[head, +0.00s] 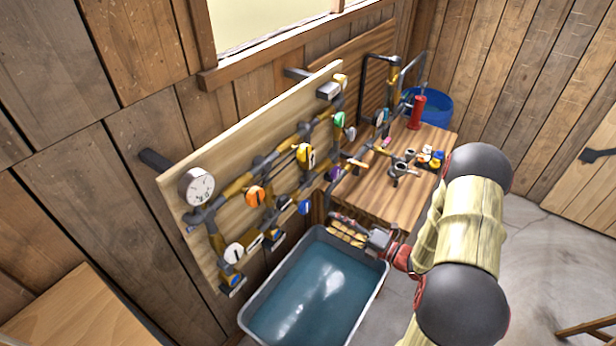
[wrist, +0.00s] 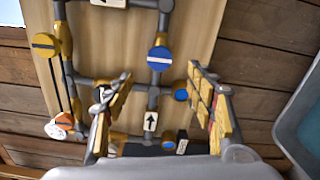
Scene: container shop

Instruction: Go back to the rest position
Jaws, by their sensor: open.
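My gripper (head: 340,228) is stretched out over the far edge of the water-filled tub, in front of the pipe board (head: 210,200). In the wrist view my gripper (wrist: 160,82) has its two yellow-padded fingers spread wide, with nothing between them. The board's pipes and valves show behind the fingers. A blue round valve (wrist: 160,59) is seen just above the gap, and a second blue knob (wrist: 181,91) is beside the right finger. The fingers appear apart from the board, though the exact distance is unclear. My arm bends in from the right in the head view.
The grey tub (head: 255,334) of water stands below my gripper. A wooden bench (head: 385,208) with fittings, a red cylinder (head: 417,112) and pipes stands behind it. A blue barrel (head: 436,108) is in the back corner. Concrete floor (head: 535,235) is open at right.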

